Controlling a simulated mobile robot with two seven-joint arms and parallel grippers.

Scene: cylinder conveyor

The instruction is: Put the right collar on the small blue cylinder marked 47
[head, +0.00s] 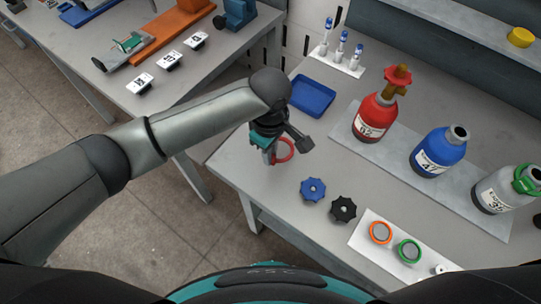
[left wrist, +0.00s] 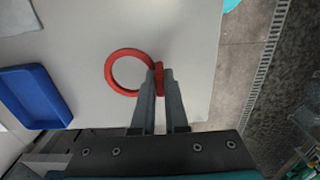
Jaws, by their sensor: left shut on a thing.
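The small blue cylinder (head: 430,155), with a white label that seems to read 47, stands on a grey strip on the table. Its neck is bare. My left gripper (head: 274,160) is left of it, pointing down over the table's left part. It is shut on a red collar (head: 285,149). In the left wrist view the fingers (left wrist: 161,75) pinch the collar's tab, and its ring (left wrist: 108,69) sticks out to the left. I cannot tell whether it touches the table. An orange collar (head: 371,235) and a green collar (head: 399,252) lie on a white plate. My right gripper is not in view.
A red cylinder (head: 368,122) with a red collar and brown valve, and a grey cylinder (head: 492,194) with a green collar, flank the blue one. A blue tray (head: 312,95), blue knob (head: 313,190) and black knob (head: 343,208) are on the table. Blue-capped vials (head: 343,45) stand behind.

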